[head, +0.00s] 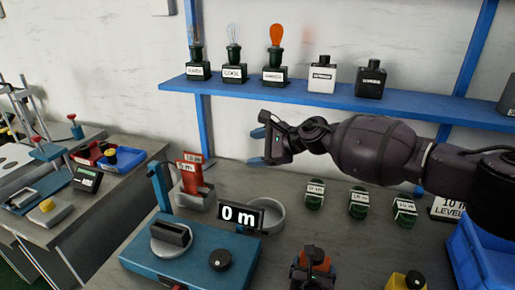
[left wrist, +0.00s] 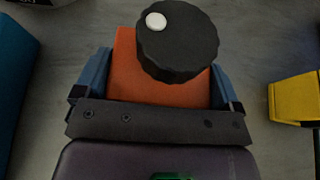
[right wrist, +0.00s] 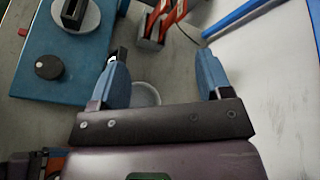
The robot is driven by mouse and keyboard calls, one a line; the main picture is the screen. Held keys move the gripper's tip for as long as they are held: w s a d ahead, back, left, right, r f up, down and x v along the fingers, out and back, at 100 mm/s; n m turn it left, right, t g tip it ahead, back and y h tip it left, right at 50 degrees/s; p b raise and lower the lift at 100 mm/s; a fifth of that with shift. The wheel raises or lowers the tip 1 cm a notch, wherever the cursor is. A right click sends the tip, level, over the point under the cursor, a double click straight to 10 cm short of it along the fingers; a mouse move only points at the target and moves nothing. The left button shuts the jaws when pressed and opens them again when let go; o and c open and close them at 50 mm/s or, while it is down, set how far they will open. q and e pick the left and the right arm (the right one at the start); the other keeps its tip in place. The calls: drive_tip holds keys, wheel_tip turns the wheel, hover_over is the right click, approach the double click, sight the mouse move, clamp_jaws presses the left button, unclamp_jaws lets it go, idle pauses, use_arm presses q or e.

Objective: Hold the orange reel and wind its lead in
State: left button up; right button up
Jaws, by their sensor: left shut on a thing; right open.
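The orange reel (left wrist: 125,75) has a black knob (left wrist: 180,42) with a white dot on top. My left gripper (left wrist: 162,68) is shut on it, with one blue finger on each side. In the head view, my left gripper (head: 313,262) and the reel are low at the front of the bench. I cannot make out the reel's lead. My right gripper (head: 266,140) is open and empty, raised above the back of the bench, left of the reel and below the shelf. Its spread fingers (right wrist: 165,80) show in the right wrist view with nothing between them.
A blue machine (head: 140,257) with a dial stands left of the reel, behind it a "0 m" sign (head: 240,217) and a grey bowl (head: 275,228). Several green labelled coils (head: 358,205) lie behind.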

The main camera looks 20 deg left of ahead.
drive_tip(key=shift+f, duration=0.1)
drive_tip(key=n+g+h, duration=0.2)
drive_tip(key=n+h, duration=0.8)
drive_tip(key=h, duration=0.3)
hover_over(317, 254)
wheel_tip(317, 254, down, 10)
drive_tip(key=r, duration=0.1)
wheel_tip(317, 254, down, 12)
drive_tip(key=shift+f, duration=0.2)
